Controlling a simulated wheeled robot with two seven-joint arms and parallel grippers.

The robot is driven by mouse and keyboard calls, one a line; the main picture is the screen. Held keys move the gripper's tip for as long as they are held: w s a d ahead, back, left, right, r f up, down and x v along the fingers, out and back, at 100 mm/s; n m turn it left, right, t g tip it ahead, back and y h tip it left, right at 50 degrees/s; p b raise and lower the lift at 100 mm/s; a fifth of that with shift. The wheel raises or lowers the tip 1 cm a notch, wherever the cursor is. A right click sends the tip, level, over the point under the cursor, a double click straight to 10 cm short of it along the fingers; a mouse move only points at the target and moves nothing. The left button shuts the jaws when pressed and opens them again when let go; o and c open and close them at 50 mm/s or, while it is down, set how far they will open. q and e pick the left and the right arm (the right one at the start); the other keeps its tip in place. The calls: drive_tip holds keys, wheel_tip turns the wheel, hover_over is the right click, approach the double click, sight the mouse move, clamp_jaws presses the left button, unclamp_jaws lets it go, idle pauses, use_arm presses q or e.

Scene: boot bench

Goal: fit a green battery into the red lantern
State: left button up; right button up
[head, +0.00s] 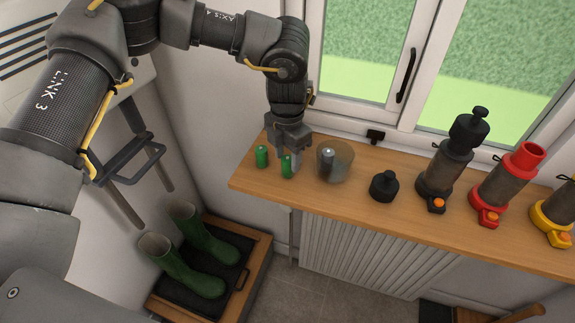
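The red lantern (505,185) stands upright on the wooden shelf at the right, with a red ring at its top and an orange button low in front. One green battery (262,156) stands near the shelf's left end. A second green battery (287,167) stands just right of it, at the fingertips of my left gripper (288,158). The gripper points down from above, and its fingers partly hide this battery. I cannot tell whether they are closed on it. My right gripper is not in view.
A clear cup (341,158) holding a grey battery (327,160) stands close right of the gripper. Farther right are a black cap (384,186), a black lantern (444,170) and a yellow lantern (557,212). The window (430,80) borders the shelf (340,198) behind. Green boots (200,255) stand below.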

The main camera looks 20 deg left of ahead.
use_arm(q)
drive_tip(key=c, duration=0.9)
drive_tip(key=shift+o, duration=0.2)
drive_tip(key=shift+r, duration=0.1)
drive_tip(key=shift+r, duration=0.55)
drive_tip(key=s+r+b, duration=0.1)
drive_tip(key=s+r, duration=0.3)
drive_tip(key=s+r+b, duration=0.2)
drive_tip(key=s+r, duration=0.2)
drive_tip(key=s, duration=0.1)
drive_tip(key=s+d+r+b, duration=0.1)
drive_tip(key=s+r+b, duration=0.1)
drive_tip(key=s, duration=0.3)
drive_tip(key=shift+r, duration=0.9)
drive_tip(key=shift+a, duration=0.1)
